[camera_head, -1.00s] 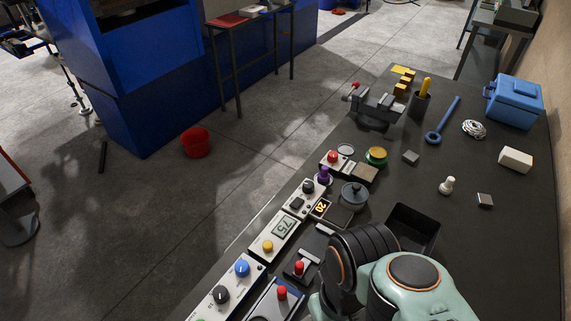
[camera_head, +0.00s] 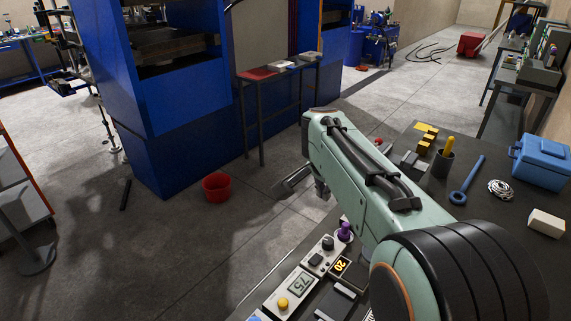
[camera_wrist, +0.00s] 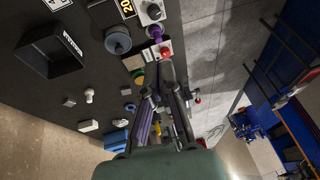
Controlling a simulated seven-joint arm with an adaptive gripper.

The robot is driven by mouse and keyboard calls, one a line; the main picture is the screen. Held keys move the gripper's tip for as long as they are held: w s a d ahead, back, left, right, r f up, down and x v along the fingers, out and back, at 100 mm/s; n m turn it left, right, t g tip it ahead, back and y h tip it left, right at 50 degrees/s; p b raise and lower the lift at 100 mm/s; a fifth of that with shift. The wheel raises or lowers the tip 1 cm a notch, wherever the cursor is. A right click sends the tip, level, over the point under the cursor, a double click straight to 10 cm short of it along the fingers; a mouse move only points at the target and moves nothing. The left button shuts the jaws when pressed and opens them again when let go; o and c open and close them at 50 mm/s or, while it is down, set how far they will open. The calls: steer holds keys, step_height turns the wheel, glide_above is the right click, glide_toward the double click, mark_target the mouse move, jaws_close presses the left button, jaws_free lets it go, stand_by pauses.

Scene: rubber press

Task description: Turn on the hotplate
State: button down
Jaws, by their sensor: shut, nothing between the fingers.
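A dark unit with a yellow "20" display (camera_head: 341,266), which looks like the hotplate, sits near the bench's left edge. My arm partly hides it. In the wrist view its display (camera_wrist: 126,8) is at the top, beside a grey lidded pot (camera_wrist: 117,40). A pale control box beside it carries a black knob (camera_head: 327,243) and a purple knob (camera_head: 344,231). A red button (camera_wrist: 165,51) lies just beyond the fingertips in the wrist view. My gripper (camera_wrist: 166,76) is shut and empty, above the bench edge; whether it touches anything is unclear. In the head view my arm mostly hides it.
A box with a "75" display and yellow button (camera_head: 283,303) is nearer. A black open tray (camera_wrist: 50,53), a white knobbed piece (camera_wrist: 89,96) and a blue box (camera_head: 542,160) are on the bench. A red bucket (camera_head: 216,187) stands on the open floor at left.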

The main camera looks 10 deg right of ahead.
steer(key=g, duration=0.1)
glide_above(313, 262)
steer(key=s, duration=0.1)
step_height(313, 262, down, 7)
step_height(313, 262, down, 7)
steer(key=a+g, duration=0.1)
steer(key=shift+s+a+r+g, duration=0.15)
steer(key=shift+s+a+g, duration=0.05)
steer(key=shift+g, duration=0.1)
steer(key=x, duration=1.2)
steer(key=shift+s+a+f, duration=0.3)
steer(key=shift+f, duration=0.05)
steer(key=shift+s+f, duration=0.1)
steer(key=shift+f, duration=0.5)
steer(key=shift+a+f, duration=0.1)
